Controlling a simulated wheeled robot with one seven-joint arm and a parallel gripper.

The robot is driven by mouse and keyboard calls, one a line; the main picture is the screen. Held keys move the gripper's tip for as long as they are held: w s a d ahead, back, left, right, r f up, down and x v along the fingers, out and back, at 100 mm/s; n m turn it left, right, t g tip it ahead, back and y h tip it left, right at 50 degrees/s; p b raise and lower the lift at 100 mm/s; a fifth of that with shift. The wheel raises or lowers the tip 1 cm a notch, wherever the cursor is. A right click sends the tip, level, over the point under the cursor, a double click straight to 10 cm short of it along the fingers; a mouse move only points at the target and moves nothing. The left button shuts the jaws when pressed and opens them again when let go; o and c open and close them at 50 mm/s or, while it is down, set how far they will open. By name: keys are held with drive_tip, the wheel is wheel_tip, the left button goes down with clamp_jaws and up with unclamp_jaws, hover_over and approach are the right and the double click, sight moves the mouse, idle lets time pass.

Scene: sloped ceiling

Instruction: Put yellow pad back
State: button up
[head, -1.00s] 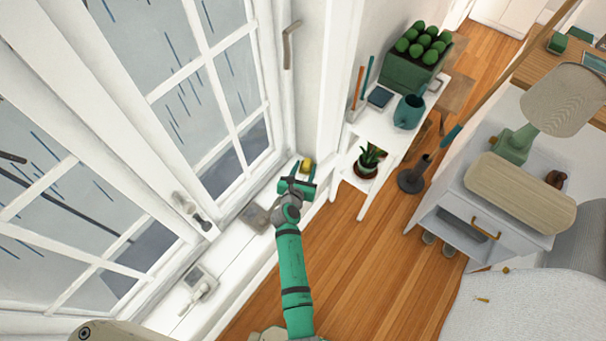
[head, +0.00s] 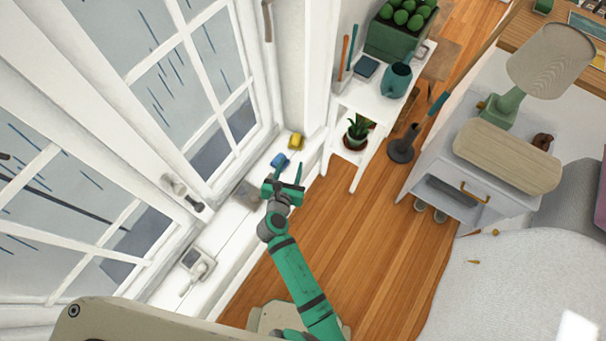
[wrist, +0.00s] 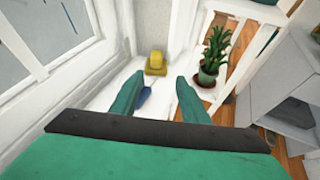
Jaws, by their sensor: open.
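The yellow pad (head: 296,141) is a small yellow block at the far end of the white windowsill, near the window corner. In the wrist view it (wrist: 155,63) has a rounded top on a flatter base and sits beyond my fingertips. A small blue item (head: 279,160) lies on the sill nearer to me; in the wrist view it (wrist: 146,94) is partly hidden by the left finger. My gripper (head: 284,178) is open and empty above the sill's edge, short of the yellow pad. Its two green fingers (wrist: 160,80) point toward the pad's area.
A grey block (head: 248,192) and a pale device (head: 196,264) lie on the sill, left of my arm. A white shelf (head: 372,108) with a potted plant (head: 357,131) stands right of the pad. Window handles jut out on the left. Wooden floor is free right of my arm.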

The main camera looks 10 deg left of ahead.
drive_tip(key=s+d+r+m+y, duration=0.1)
drive_tip(key=s+d+m, duration=0.55)
drive_tip(key=s, duration=0.25)
drive_tip(key=s+d+r+m+y, duration=0.1)
drive_tip(key=s+d+m, duration=0.5)
drive_tip(key=s+m, duration=0.25)
drive_tip(key=s+r+m+t+h, duration=0.2)
drive_tip(key=s+r+m, duration=1.2)
drive_tip(key=m, duration=0.6)
drive_tip(key=shift+s+d+r, duration=0.3)
drive_tip(key=shift+s+r, duration=0.05)
drive_tip(key=shift+r, duration=0.8)
